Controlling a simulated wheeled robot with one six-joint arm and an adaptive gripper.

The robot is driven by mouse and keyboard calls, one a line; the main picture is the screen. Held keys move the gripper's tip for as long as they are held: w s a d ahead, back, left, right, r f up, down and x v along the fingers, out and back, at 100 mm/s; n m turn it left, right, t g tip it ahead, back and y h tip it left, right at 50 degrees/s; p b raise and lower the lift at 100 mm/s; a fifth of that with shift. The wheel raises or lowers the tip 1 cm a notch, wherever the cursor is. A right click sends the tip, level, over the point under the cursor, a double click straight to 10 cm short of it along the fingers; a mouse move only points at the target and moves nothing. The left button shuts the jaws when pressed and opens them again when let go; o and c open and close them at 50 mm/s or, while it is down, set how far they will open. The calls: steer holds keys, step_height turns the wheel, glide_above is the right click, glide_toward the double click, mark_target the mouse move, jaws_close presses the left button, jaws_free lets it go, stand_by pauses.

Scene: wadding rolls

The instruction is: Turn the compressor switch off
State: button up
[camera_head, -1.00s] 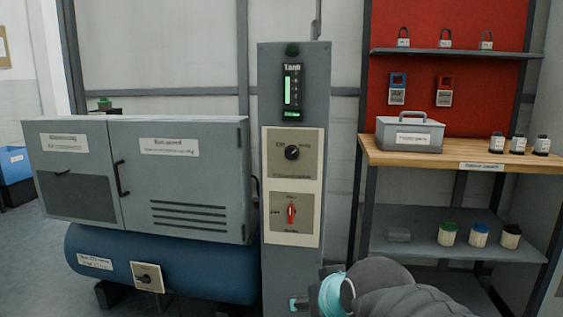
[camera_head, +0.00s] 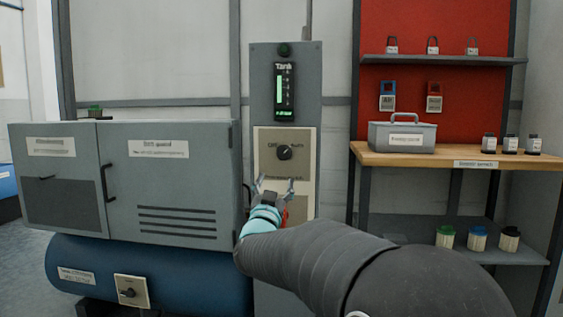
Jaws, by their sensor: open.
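The grey control column (camera_head: 258,80) carries a pale panel (camera_head: 264,140) with a round black switch knob (camera_head: 284,152). Small lettering stands on both sides of the knob; "Off" seems to be at the left. The knob's light mark seems to point up and right. My gripper (camera_head: 275,186) is in front of the panel, just below the knob, with its fingers spread and nothing between them. I cannot tell whether it touches the panel. My gripper and arm hide most of the lower plate and its red handle (camera_head: 285,217).
A lit tank gauge (camera_head: 285,92) is above the panel. A grey cabinet (camera_head: 170,185) and a blue tank (camera_head: 200,275) with another black knob (camera_head: 128,292) stand at the left. A wooden shelf (camera_head: 440,158) with a grey toolbox (camera_head: 402,137) is at the right.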

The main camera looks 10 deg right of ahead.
mark_target(283, 155)
steer(key=p+x, duration=0.1)
steer(key=x, duration=1.2)
steer(key=shift+w+d+r, duration=0.15)
steer(key=shift+w, duration=0.1)
steer(key=c, duration=1.1)
steer(key=shift+c, duration=0.2)
